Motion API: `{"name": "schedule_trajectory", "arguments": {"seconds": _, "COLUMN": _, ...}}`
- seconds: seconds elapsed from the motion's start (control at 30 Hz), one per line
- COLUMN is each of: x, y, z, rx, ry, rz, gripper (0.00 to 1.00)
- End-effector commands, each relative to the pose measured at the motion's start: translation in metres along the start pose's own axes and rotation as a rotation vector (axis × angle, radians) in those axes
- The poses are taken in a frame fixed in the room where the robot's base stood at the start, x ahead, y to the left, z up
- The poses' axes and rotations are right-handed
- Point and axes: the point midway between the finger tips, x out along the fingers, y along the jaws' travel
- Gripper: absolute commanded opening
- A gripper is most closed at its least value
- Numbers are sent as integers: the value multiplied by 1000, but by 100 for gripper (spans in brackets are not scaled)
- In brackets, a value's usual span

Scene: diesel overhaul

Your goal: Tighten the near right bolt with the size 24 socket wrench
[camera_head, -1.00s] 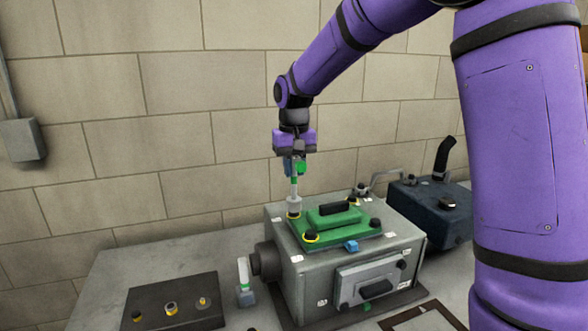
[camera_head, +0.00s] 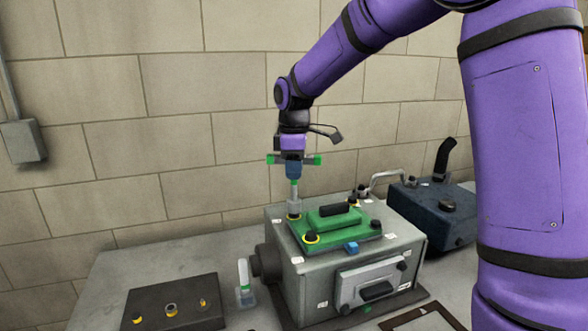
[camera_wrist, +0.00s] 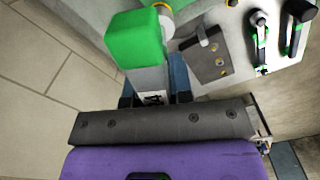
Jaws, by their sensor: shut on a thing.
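The grey engine block (camera_head: 330,270) carries a green cover (camera_head: 340,233) with a dark bolt near each corner. The near right bolt (camera_head: 376,224) is free of any tool. My gripper (camera_head: 292,152) is shut on a T-handled socket wrench (camera_head: 294,170), upright over the cover's far left corner. Its pale socket (camera_head: 295,207) sits at the far left bolt, whose head it mostly hides. The wrist view shows the wrench's green handle end (camera_wrist: 135,38) beyond the jaws; its label is too small to read surely.
A dark plate (camera_head: 175,303) with several fittings lies at left. A dark blue unit (camera_head: 430,208) is behind right. The tiled wall is close behind.

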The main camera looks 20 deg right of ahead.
Motion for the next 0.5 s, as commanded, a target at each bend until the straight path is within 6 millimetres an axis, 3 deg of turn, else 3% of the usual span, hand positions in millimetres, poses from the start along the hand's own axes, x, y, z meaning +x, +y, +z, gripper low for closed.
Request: {"name": "schedule_trajectory", "arguments": {"seconds": 0.5, "x": 0, "y": 1, "z": 0, "rx": -627, "ry": 1, "rz": 1, "gripper": 0}}
